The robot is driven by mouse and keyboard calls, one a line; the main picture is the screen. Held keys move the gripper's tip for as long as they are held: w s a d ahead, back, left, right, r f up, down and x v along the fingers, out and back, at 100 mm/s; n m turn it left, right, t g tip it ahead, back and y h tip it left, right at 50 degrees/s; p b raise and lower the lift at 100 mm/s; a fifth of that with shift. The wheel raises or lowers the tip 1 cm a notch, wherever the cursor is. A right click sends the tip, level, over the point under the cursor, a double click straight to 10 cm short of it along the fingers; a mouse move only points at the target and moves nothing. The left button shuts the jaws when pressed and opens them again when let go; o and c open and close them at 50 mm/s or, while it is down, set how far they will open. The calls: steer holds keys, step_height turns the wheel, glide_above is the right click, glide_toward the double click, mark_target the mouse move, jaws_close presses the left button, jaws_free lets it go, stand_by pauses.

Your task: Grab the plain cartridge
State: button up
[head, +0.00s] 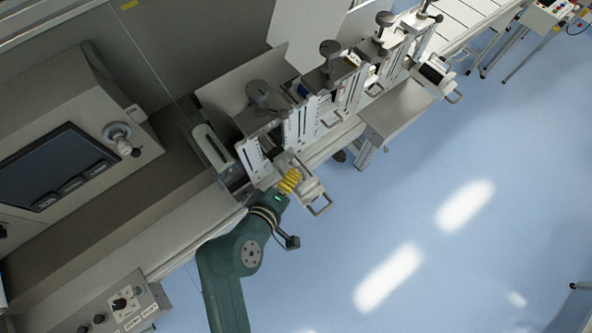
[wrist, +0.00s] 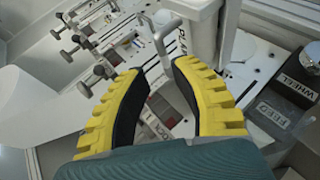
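A light grey cartridge (wrist: 200,28) with dark lettering that starts "PLA" stands at the top of the wrist view; the rest of the word is hidden. A grey bar handle (wrist: 158,42) sticks out beside it. My gripper (wrist: 161,68) has yellow ribbed fingers with black pads. It is open, with the handle seen between its fingertips; I cannot tell whether they touch it. In the head view, my gripper (head: 290,180) is at the nearest station, next to a pale unit with a handle (head: 320,207).
A row of slotted stations with dark knobs (head: 258,92) runs toward the upper right. Another handled unit (head: 433,74) sits farther along. Dark blocks labelled FEED (wrist: 272,116) and WHEEL (wrist: 296,86) are at the right of the wrist view. Blue floor (head: 450,210) is open at right.

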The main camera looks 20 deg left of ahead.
mark_target(300, 169)
steer(key=x, duration=0.7)
steer(key=shift+d+f+p, duration=0.2)
steer(key=shift+p, duration=0.1)
steer(key=shift+c, duration=0.2)
jaws_close()
steer(key=shift+r, duration=0.15)
